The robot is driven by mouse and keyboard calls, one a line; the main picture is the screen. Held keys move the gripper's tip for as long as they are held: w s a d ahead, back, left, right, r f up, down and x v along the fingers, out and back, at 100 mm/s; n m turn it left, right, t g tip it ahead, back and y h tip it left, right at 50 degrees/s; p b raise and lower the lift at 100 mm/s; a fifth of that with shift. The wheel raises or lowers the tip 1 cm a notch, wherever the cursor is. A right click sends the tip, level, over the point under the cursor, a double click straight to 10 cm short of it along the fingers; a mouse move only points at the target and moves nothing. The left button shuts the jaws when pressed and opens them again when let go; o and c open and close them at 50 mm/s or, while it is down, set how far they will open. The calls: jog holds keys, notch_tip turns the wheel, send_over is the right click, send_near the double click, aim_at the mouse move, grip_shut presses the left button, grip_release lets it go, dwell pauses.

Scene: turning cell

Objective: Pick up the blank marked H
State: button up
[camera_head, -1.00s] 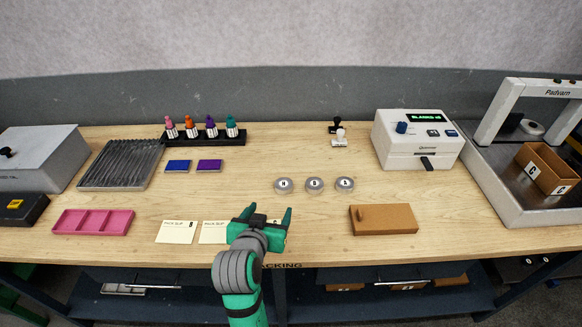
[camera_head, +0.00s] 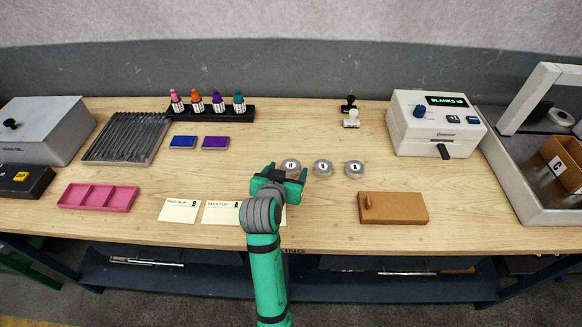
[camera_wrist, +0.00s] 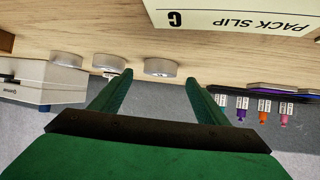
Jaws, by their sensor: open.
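The blank marked H (camera_head: 291,164) is a grey round disc with a white top, leftmost in a row of three on the bench. My gripper (camera_head: 286,171) is open and empty, its green fingers just in front of this blank. In the wrist view, which is upside down, the disc at the right of the row, blank H (camera_wrist: 160,68), lies beyond and between the fingertips (camera_wrist: 159,78). It is apart from the fingers, and its letter cannot be read there.
Two similar blanks, the middle one (camera_head: 322,168) and the right one (camera_head: 354,168), sit close to the right. Pack slips (camera_head: 180,210) lie in front, partly under my arm. A brown board (camera_head: 393,208) lies front right. Ink pads (camera_head: 215,143) and a bottle rack (camera_head: 208,114) stand behind left.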

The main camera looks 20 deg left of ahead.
aim_at(291, 165)
jog(key=shift+x, duration=1.7)
jog(key=shift+s, duration=0.1)
jog(key=c, duration=1.2)
jog(key=shift+r, duration=0.1)
